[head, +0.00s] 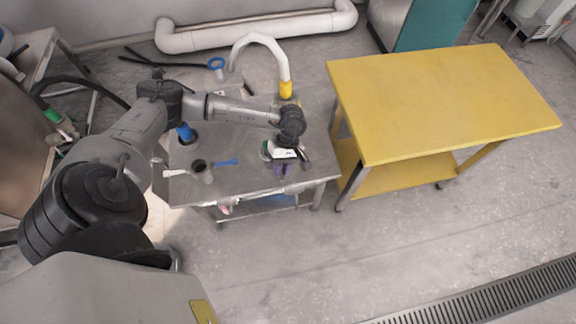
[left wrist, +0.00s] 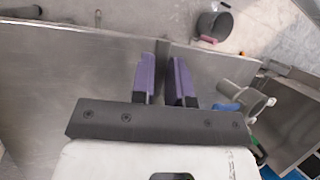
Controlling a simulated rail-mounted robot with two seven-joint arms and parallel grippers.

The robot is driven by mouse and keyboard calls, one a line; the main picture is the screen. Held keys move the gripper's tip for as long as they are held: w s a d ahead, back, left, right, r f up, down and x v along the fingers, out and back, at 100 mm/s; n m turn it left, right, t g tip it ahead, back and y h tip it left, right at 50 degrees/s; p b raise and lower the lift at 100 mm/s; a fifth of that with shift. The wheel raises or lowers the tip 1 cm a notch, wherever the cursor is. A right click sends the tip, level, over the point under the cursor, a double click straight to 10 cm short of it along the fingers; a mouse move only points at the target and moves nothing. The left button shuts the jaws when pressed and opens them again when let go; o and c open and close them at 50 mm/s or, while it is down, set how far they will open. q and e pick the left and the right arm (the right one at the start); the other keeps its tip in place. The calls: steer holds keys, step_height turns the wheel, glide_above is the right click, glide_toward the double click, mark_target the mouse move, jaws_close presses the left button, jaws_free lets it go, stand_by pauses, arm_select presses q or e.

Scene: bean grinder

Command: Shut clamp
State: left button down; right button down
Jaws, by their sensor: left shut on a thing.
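My left gripper (head: 281,172) is over the front right part of the steel table (head: 240,188) in the head view. Its two purple fingers also show in the left wrist view (left wrist: 163,78), pointing away from the camera. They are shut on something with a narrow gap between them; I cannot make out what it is. No clamp is clearly recognisable. In the wrist view a blue part (left wrist: 228,107) and a grey round part (left wrist: 259,103) are right of the fingers. My right gripper is not in view.
A white curved pipe with a yellow end (head: 286,88) rises at the table's back. A blue-topped fitting (head: 185,132) stands at its left. A yellow table (head: 440,100) with a clear top stands to the right. A dark bucket (left wrist: 214,25) shows in the wrist view.

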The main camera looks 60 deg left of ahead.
arm_select(q)
steer(key=shift+s+a+m, duration=0.15)
steer(key=shift+s+m, duration=0.2)
steer(key=shift+m, duration=0.05)
steer(key=c, duration=1.1)
jaws_free()
steer(key=shift+a+r, duration=0.1)
steer(key=shift+r, duration=0.15)
steer(key=p+v, duration=0.2)
steer(key=v, duration=1.1)
steer(key=shift+w, duration=0.25)
steer(key=shift+r, duration=0.1)
